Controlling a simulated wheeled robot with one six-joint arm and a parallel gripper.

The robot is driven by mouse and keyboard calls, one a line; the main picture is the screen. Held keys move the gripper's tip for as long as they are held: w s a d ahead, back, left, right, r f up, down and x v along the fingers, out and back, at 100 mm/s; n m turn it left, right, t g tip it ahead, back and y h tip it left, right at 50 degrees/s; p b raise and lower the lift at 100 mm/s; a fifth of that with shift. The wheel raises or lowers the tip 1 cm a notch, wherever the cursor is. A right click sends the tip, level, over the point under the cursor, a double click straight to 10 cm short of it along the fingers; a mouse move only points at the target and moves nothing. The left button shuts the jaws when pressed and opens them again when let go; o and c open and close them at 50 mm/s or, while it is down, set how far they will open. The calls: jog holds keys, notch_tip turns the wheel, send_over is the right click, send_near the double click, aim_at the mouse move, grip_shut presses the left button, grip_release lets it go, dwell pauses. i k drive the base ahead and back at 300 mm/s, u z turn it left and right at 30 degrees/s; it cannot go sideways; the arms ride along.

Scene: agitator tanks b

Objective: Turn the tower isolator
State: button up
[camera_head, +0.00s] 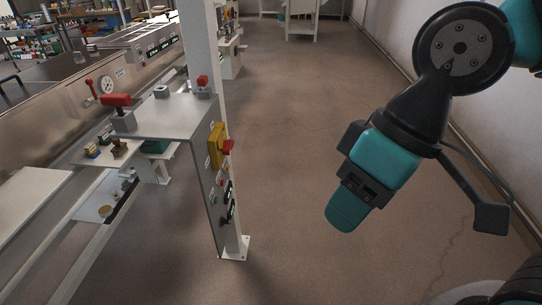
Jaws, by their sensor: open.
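A yellow plate with a red rotary handle, which looks like the tower isolator (217,146), is on the upper right-facing side of a grey control panel (212,190). The panel stands by a white post. The red handle sticks out to the right. My gripper (347,209) hangs from the arm at the right, pointing down and left. It is open, empty and well apart from the isolator, with open floor between them in the picture. The gap between its fingers is hard to see from here.
Below the isolator are small red, green and black controls (226,197). A red-handled valve (117,101) and a gauge (106,86) are to the left. The white post (203,45) rises behind the panel. The brown floor (300,120) is clear; a wall (400,45) is at right.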

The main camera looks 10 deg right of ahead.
aim_at(226, 147)
jog(key=z, duration=0.3)
jog(key=k, duration=0.75)
jog(key=z, duration=0.9)
jog(key=i, duration=1.65)
jog(key=u, duration=1.2)
jog(key=i, duration=0.6)
jog(key=u, duration=0.65)
